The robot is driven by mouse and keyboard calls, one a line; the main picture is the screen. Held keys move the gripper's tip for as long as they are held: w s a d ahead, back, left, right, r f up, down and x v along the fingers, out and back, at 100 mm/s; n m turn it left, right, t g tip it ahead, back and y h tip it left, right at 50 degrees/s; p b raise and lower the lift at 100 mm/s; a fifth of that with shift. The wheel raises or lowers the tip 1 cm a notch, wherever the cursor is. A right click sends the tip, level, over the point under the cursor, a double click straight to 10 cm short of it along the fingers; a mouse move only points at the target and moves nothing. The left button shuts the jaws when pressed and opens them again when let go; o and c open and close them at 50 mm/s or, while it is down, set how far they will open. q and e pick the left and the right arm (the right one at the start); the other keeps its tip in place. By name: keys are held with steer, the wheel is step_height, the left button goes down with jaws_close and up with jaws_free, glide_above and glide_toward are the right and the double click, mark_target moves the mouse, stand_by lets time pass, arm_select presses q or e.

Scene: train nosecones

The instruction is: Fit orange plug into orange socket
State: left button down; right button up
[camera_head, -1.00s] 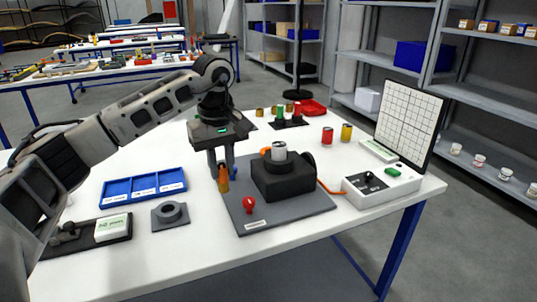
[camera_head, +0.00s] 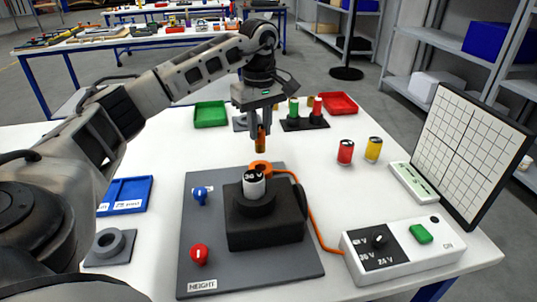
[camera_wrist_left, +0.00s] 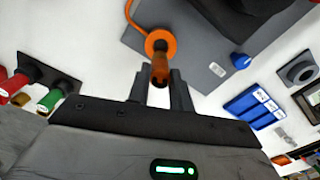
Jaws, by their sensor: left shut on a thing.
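The orange plug (camera_head: 261,140), a small amber-brown cylinder, hangs upright between the fingers of my left gripper (camera_head: 261,118). It also shows in the left wrist view (camera_wrist_left: 160,68), between the fingertips (camera_wrist_left: 161,90). The orange socket (camera_head: 262,168) is a ring with an orange cable, behind the black block on the grey plate. In the left wrist view the ring (camera_wrist_left: 158,37) lies just beyond the plug's tip and overlaps it in the picture. In the head view the plug's lower end appears above the ring, with a small gap. My right gripper is not in view.
The black block (camera_head: 265,225) with a white-labelled cylinder (camera_head: 253,182) stands right before the socket. Blue (camera_head: 201,194) and red (camera_head: 199,254) knobs are on the plate (camera_head: 225,278). A control box (camera_head: 400,250) stands right. Red and yellow cans (camera_head: 345,151) stand behind it.

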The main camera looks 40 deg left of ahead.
mark_target(260, 152)
arm_select(q)
steer(key=f, duration=0.2)
steer(key=shift+s+f, duration=0.2)
steer(key=shift+f, duration=0.15)
steer(key=shift+w+f, duration=0.1)
steer(key=shift+f, duration=2)
steer(key=shift+f, duration=0.1)
steer(key=shift+f, duration=0.15)
steer(key=c, duration=1.3)
jaws_free()
steer(key=shift+o, duration=0.2)
step_height(260, 152, up, 13)
steer(key=shift+f, duration=0.2)
steer(key=shift+f, duration=0.1)
